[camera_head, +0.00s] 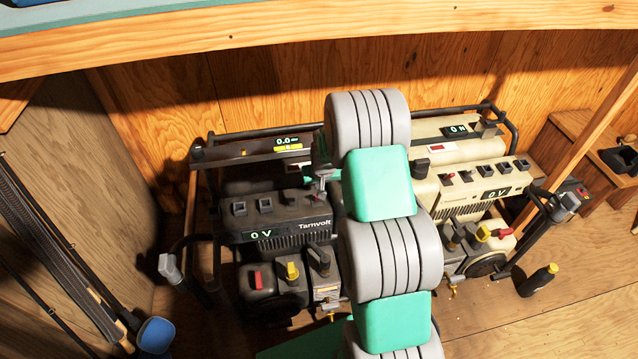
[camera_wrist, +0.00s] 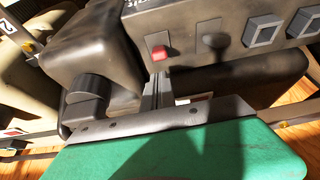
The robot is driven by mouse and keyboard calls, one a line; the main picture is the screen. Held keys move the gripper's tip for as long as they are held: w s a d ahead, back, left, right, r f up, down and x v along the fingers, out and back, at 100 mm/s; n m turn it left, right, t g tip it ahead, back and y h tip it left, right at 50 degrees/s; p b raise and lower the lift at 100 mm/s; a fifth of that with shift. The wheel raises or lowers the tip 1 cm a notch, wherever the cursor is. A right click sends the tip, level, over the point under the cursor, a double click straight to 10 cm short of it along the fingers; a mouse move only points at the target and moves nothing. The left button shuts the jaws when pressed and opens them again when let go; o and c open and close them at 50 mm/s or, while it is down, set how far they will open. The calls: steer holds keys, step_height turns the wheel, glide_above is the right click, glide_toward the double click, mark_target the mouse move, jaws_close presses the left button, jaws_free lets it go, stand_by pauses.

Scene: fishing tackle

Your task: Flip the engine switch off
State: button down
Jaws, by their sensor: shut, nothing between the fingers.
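The dark generator (camera_head: 290,230), marked Tarnvolt, stands left of my arm with its panel reading 0 V. In the wrist view, a small red switch (camera_wrist: 160,53) sits on a dark panel (camera_wrist: 205,40), beside a dark round toggle or knob and square sockets. My gripper (camera_wrist: 158,75) is shut and empty, its fingertips close to the red switch. I cannot tell whether they touch it. In the head view the gripper (camera_head: 322,176) is over the right part of the dark generator. The red switch is hidden there by my gripper and arm.
A cream generator (camera_head: 470,190) stands to the right, partly behind my arm. Black tube frames (camera_head: 216,225) surround the machines. A dark bottle (camera_head: 538,281) stands at the right on the wooden floor. Fishing rods (camera_head: 60,240) lean at the left, and a wooden shelf edge (camera_head: 300,27) crosses the top.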

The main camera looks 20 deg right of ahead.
steer(key=shift+w, duration=0.15)
steer(key=shift+r+p, duration=0.45)
steer(key=shift+r, duration=0.35)
steer(key=shift+r, duration=0.1)
steer(key=s+a+r+p, duration=0.1)
steer(key=s+r+p, duration=0.5)
steer(key=s+r, duration=0.1)
steer(key=shift+a, duration=0.2)
